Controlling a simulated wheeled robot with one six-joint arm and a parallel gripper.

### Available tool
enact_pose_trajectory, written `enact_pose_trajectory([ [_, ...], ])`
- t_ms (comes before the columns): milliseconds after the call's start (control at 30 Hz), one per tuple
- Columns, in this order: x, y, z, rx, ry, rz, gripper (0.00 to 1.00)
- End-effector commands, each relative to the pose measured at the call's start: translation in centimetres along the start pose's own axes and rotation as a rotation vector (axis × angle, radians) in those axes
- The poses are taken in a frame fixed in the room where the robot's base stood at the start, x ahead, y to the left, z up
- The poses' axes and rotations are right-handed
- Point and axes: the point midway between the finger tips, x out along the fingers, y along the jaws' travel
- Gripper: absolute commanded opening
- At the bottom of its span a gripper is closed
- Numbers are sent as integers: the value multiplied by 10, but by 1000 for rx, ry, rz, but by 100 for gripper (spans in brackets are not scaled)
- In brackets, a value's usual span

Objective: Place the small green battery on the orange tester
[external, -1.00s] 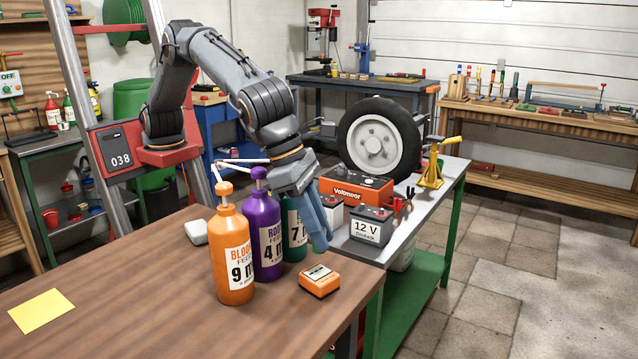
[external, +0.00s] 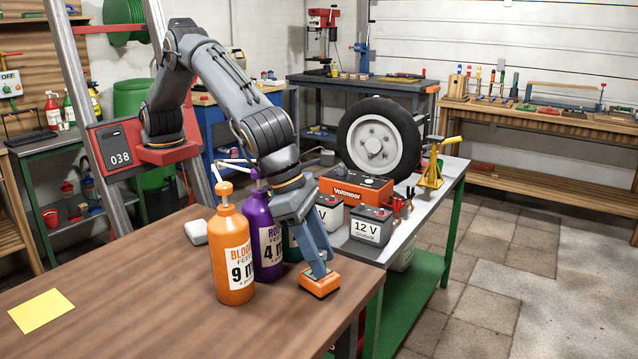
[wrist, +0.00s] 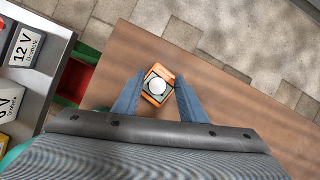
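The orange tester (external: 319,287) sits on the brown table near its right edge. It also shows in the wrist view (wrist: 152,99), between my fingers. A pale round disc, seemingly the end of the small green battery (wrist: 157,86), shows over the tester's top in the wrist view. Its green side is hardly visible there, and in the external view my fingers mostly hide it. My gripper (external: 322,269) points down at the tester, its fingertips low over it. In the wrist view the fingers stand apart on both sides of the disc, with gaps beside it.
An orange bottle (external: 233,260) and a purple bottle (external: 266,240) stand close left of my gripper. A 12 V battery (external: 369,224) stands on the grey bench to the right. A yellow note (external: 41,310) lies at the left. The front of the table is clear.

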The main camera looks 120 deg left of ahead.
Motion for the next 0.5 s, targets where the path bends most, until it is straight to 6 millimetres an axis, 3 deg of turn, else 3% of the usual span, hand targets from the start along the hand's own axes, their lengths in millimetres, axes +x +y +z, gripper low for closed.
enact_pose_trajectory([
  [267, -6, 0, 2, 0, -2, -2, 38],
  [500, -47, -1, 2, -1, -3, -3, 38],
])
